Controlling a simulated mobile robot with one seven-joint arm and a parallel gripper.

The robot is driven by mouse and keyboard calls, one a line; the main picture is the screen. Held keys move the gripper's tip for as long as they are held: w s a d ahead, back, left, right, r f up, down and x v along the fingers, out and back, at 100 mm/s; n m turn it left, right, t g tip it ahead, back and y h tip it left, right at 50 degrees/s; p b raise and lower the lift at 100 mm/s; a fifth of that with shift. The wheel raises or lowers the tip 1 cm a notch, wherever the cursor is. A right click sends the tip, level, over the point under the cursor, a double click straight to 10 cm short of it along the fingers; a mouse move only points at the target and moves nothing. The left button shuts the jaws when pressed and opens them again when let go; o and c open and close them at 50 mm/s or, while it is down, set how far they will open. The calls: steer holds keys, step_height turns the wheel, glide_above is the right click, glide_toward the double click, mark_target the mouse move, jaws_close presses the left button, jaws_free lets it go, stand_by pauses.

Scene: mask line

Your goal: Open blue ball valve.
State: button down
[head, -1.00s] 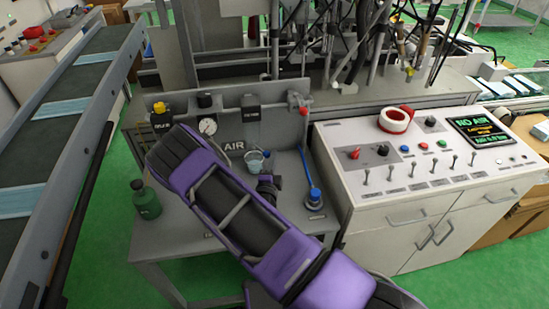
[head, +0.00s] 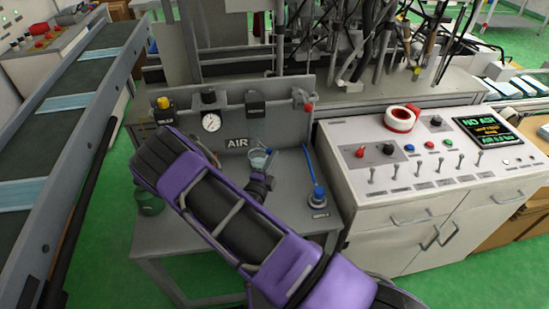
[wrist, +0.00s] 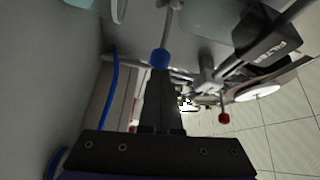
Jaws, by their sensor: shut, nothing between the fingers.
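A blue knob (wrist: 160,57) on the end of a metal rod shows in the wrist view; I take it for the blue valve's handle. My gripper (wrist: 160,76) is shut and empty, its fingertips right at this knob. I cannot tell whether they touch it. In the head view my gripper (head: 266,175) is a small dark shape beside my purple arm, below a clear cup (head: 258,158). I cannot make out the blue handle clearly there.
A red-tipped valve handle (head: 309,106) is on the panel's right end, and also in the wrist view (wrist: 223,118). A blue hose (head: 311,170) stands to the right. A gauge (head: 211,122) and green bottle (head: 148,203) are left. A control console (head: 400,190) stands right.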

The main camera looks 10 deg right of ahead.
mark_target(270, 152)
steer(key=shift+s+a+m+g+h+b, duration=0.2)
steer(key=shift+a+m+g+h+b, duration=0.4)
steer(key=shift+a+m+g+h, duration=0.35)
steer(key=shift+s+a+m+g+h+b, duration=0.2)
steer(key=shift+a+m+g+h+b, duration=0.45)
steer(key=shift+a+h, duration=0.45)
